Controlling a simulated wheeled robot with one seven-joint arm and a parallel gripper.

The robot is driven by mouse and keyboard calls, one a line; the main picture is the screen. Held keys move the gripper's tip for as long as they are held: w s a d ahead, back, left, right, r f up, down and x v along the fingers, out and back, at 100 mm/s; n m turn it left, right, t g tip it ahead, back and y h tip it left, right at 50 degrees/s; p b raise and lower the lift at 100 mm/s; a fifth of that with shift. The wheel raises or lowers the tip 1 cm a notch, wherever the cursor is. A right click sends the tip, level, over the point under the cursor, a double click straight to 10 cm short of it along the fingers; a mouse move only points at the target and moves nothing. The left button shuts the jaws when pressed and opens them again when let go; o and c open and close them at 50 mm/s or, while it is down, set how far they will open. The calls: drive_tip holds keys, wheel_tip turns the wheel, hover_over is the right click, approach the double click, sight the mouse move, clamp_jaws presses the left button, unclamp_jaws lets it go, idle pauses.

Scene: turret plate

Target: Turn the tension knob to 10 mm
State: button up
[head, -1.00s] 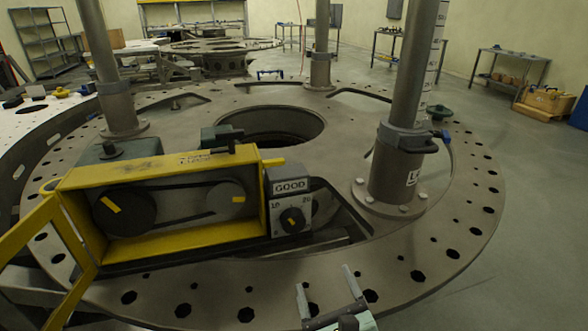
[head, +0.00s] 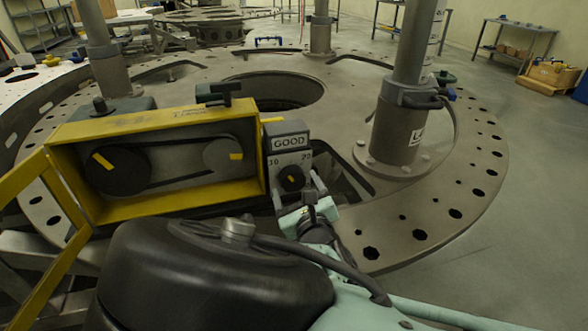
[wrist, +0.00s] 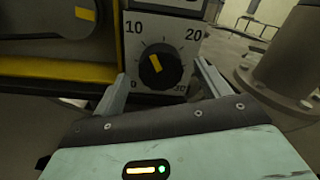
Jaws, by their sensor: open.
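The tension knob (wrist: 160,66) is a round black dial with a yellow pointer bar, on a grey panel (wrist: 130,50) marked 0, 10, 20 and 30. The pointer bar leans slightly left of upright, its upper end between 10 and 20. In the head view the knob (head: 291,178) sits below a "GOOD" sign (head: 289,142). My gripper (wrist: 163,80) is open, with one finger low on each side of the knob and nothing between them. In the head view my gripper (head: 298,186) is just in front of the panel. Contact with the knob is not visible.
A yellow housing (head: 150,118) with two belt-linked pulleys stands left of the panel, its yellow door (head: 28,180) swung open. A thick grey post (head: 398,135) rises to the right. The turret plate (head: 440,190) has holes along its rim.

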drive_tip(key=shift+x, duration=0.9)
drive_tip(key=shift+c, duration=0.3)
drive_tip(key=c, duration=0.9)
drive_tip(key=shift+r+n+p, duration=0.3)
drive_tip(key=shift+n+p, duration=0.3)
drive_tip(key=shift+p, duration=0.5)
drive_tip(key=shift+f+n+p, duration=0.25)
drive_tip(key=shift+n+p, duration=0.7)
drive_tip(key=shift+n, duration=0.05)
